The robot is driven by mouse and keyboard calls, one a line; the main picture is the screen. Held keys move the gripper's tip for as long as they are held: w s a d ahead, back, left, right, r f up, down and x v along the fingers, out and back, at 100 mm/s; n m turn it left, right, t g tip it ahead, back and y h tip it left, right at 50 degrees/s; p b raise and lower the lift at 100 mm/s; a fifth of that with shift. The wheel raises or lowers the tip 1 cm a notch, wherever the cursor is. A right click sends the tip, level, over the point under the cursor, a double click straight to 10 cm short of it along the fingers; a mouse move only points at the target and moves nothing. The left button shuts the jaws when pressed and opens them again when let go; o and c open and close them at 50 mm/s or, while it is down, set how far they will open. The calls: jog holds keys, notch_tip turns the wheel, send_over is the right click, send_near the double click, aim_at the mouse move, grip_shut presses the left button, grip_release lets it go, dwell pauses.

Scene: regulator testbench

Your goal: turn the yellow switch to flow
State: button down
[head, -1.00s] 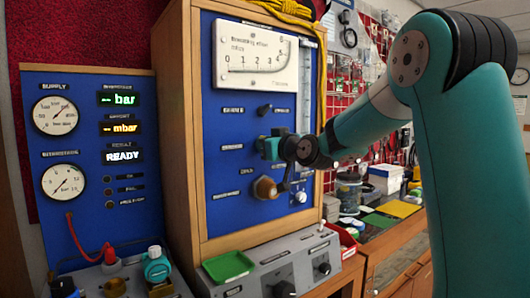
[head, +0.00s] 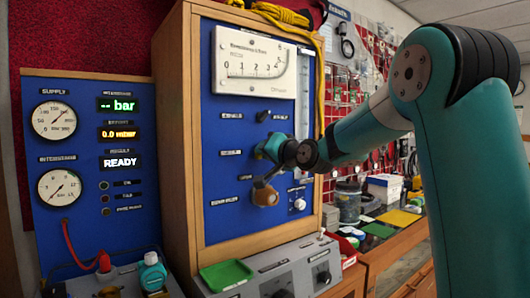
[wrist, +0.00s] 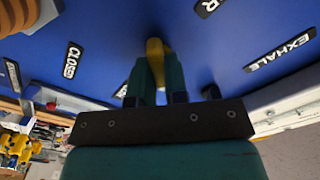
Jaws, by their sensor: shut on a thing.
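The yellow switch (wrist: 155,48) shows in the wrist view as a narrow yellow handle on the blue panel (wrist: 110,30). My gripper (wrist: 154,72) is shut on it, with one teal finger on each side. Another label, of which only an "R" is readable, is at the top edge. In the head view my gripper (head: 268,150) is against the wood-framed blue panel (head: 222,180) and hides the switch.
A brass-coloured knob (head: 264,197) sits just below my gripper, and a white knob (head: 299,204) to its lower right. A black switch (head: 262,115) is above. A grey control box (head: 250,280) with a green tray (head: 225,274) juts out below the panel.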

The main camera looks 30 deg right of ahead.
jog(key=shift+f+m, duration=0.1)
jog(key=shift+m, duration=0.4)
jog(key=c, duration=1.1)
grip_release()
jog(key=shift+c, duration=0.2)
jog(key=shift+s, duration=0.1)
jog(key=s+b, duration=0.5)
jog(key=s, duration=1.2)
jog(key=shift+d, duration=0.35)
jog(key=shift+s, duration=0.1)
